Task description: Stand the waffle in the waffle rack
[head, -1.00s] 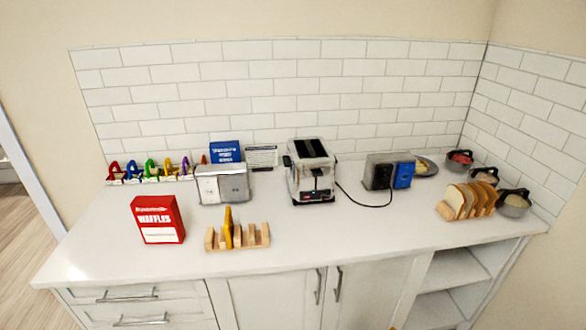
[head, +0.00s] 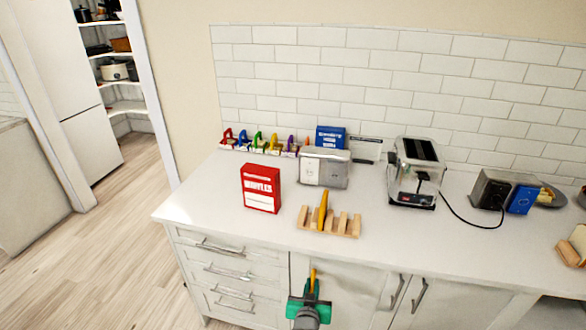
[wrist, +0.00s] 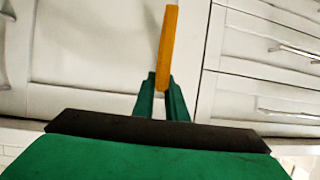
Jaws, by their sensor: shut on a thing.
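The wooden waffle rack (head: 343,225) stands near the counter's front edge in the head view. A golden waffle (head: 323,210) stands upright in it, left of the middle, with empty slots to its right. My green gripper (head: 313,284) is low in the head view, in front of the cabinet doors and below the rack in the picture. It is shut on a second orange-yellow waffle (head: 313,274), seen edge-on. In the wrist view, this held waffle (wrist: 168,45) sticks out beyond the fingertips (wrist: 162,88), clear of the rack.
A red waffle box (head: 261,188) stands left of the rack. Behind are a metal container (head: 325,168), a blue box (head: 331,138) and a row of coloured items (head: 258,143). A toaster (head: 416,172) with a black cord stands to the right. The counter's front left is clear.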

